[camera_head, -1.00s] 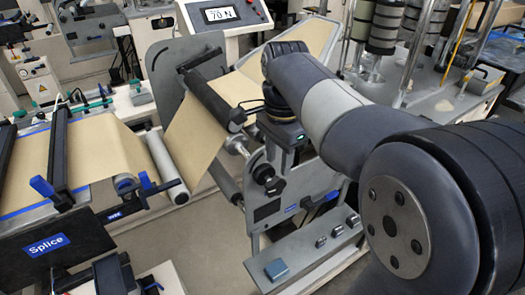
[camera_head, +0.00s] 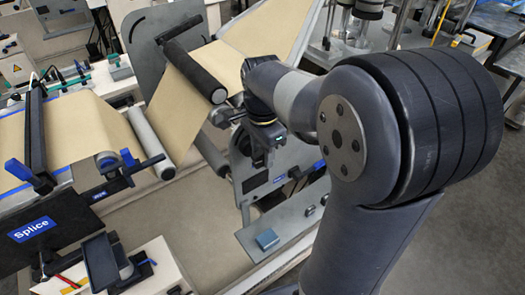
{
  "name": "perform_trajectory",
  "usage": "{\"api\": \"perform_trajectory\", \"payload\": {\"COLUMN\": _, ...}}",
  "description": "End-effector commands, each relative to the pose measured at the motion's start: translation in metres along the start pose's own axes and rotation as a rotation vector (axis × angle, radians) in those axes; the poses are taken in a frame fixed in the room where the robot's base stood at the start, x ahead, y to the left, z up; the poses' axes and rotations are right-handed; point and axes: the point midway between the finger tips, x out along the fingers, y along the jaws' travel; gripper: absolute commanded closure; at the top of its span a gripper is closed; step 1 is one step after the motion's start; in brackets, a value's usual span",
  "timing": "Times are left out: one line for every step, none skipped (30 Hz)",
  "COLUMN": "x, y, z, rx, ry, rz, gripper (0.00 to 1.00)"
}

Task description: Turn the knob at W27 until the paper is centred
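The brown kraft paper (camera_head: 182,118) runs from the splice table on the left, under a grey roller and up over a black roller (camera_head: 193,72) to a wide sheet at the top. My gripper (camera_head: 258,158) points down at the grey side plate (camera_head: 262,190) right of the rollers. Its fingers are small and dark, and I cannot tell whether they are open or shut. The black knob on that plate is hidden or merges with my gripper, so I cannot tell whether they touch. A small blue label on the plate is too small to read.
A grey shelf with a blue block (camera_head: 267,239) juts out below the plate. My arm covers much of the right side.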

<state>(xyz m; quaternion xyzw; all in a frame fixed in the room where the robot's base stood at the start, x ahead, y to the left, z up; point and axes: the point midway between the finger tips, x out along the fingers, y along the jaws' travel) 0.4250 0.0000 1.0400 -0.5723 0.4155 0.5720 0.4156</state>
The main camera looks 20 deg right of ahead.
Motion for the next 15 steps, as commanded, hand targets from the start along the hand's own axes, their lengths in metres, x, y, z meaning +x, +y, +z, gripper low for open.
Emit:
{"api": "perform_trajectory", "payload": {"x": 0.0005, "y": 0.0000, "z": 0.0000, "rx": 0.000, "ry": 0.000, "rz": 0.000, "gripper": 0.62}}
{"api": "perform_trajectory", "payload": {"x": 0.0006, "y": 0.0000, "z": 0.0000, "rx": 0.000, "ry": 0.000, "rz": 0.000, "gripper": 0.62}}
{"api": "perform_trajectory", "payload": {"x": 0.0005, "y": 0.0000, "z": 0.0000, "rx": 0.000, "ry": 0.000, "rz": 0.000, "gripper": 0.62}}
{"api": "perform_trajectory", "payload": {"x": 0.0004, "y": 0.0000, "z": 0.0000, "rx": 0.000, "ry": 0.000, "rz": 0.000, "gripper": 0.62}}
{"api": "perform_trajectory", "payload": {"x": 0.0004, "y": 0.0000, "z": 0.0000, "rx": 0.000, "ry": 0.000, "rz": 0.000, "gripper": 0.62}}
{"api": "perform_trajectory", "payload": {"x": 0.0004, "y": 0.0000, "z": 0.0000, "rx": 0.000, "ry": 0.000, "rz": 0.000, "gripper": 0.62}}
{"api": "perform_trajectory", "payload": {"x": 0.0003, "y": 0.0000, "z": 0.0000, "rx": 0.000, "ry": 0.000, "rz": 0.000, "gripper": 0.63}}
{"api": "perform_trajectory", "payload": {"x": 0.0003, "y": -0.0001, "z": 0.0000, "rx": 0.000, "ry": 0.000, "rz": 0.000, "gripper": 0.66}}
{"api": "perform_trajectory", "payload": {"x": 0.0003, "y": 0.0000, "z": 0.0000, "rx": 0.000, "ry": 0.000, "rz": 0.000, "gripper": 0.69}}
{"api": "perform_trajectory", "payload": {"x": 0.0003, "y": 0.0000, "z": 0.0000, "rx": 0.000, "ry": 0.000, "rz": 0.000, "gripper": 0.72}}
{"api": "perform_trajectory", "payload": {"x": 0.0002, "y": 0.0000, "z": 0.0000, "rx": 0.000, "ry": 0.000, "rz": 0.000, "gripper": 0.74}}
{"api": "perform_trajectory", "payload": {"x": 0.0002, "y": -0.0001, "z": 0.0000, "rx": 0.000, "ry": 0.000, "rz": 0.000, "gripper": 0.77}}
{"api": "perform_trajectory", "payload": {"x": 0.0002, "y": -0.0001, "z": 0.0000, "rx": 0.000, "ry": 0.000, "rz": 0.000, "gripper": 0.80}}
{"api": "perform_trajectory", "payload": {"x": 0.0002, "y": 0.0000, "z": 0.0000, "rx": 0.000, "ry": 0.000, "rz": 0.000, "gripper": 0.82}}
{"api": "perform_trajectory", "payload": {"x": 0.0002, "y": -0.0001, "z": 0.0000, "rx": 0.000, "ry": 0.000, "rz": 0.000, "gripper": 0.86}}
